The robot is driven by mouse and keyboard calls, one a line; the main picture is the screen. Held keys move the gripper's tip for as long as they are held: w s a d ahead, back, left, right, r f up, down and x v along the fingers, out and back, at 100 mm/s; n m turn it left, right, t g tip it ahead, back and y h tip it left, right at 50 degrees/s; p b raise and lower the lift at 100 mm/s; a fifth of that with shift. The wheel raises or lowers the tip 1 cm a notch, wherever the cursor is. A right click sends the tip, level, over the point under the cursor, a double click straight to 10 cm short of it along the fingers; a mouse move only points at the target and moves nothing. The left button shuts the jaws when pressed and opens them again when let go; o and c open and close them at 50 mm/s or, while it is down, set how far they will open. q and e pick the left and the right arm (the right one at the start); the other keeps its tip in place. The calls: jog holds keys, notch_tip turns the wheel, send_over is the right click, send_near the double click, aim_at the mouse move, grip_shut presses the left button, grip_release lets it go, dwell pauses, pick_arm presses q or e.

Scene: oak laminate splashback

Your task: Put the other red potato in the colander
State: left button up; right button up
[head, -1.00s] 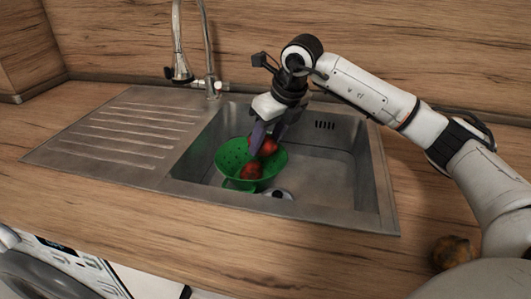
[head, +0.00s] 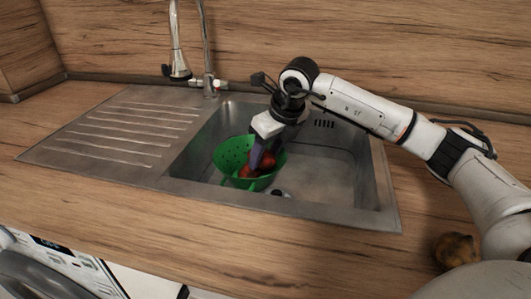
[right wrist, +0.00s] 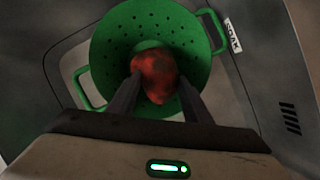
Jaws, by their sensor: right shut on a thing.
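The green colander (head: 233,153) stands in the sink basin, at its left side. One red potato (head: 246,172) shows low inside it. A second red potato (head: 268,161) shows at my right gripper (head: 258,160), whose fingers reach down inside the colander's rim. In the right wrist view, my right gripper (right wrist: 157,84) is shut on a mottled red potato (right wrist: 154,72), with the colander (right wrist: 115,45) around and below it. The fingers partly hide the potatoes in the head view. I cannot tell whether the held potato touches the other one. My left gripper is not in view.
The steel sink (head: 325,180) has free room right of the colander, with a drain near it. A tap (head: 205,60) stands behind. The ribbed drainer (head: 110,135) at the left is bare. A brown lumpy object (head: 456,248) lies on the right counter.

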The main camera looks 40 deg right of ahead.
jog(key=o, duration=1.2)
jog(key=shift+o, duration=0.2)
jog(key=p+v, duration=0.1)
jog(key=v, duration=1.2)
jog(key=shift+r+p, duration=0.2)
jog(key=shift+p, duration=0.2)
jog(key=shift+w, duration=0.15)
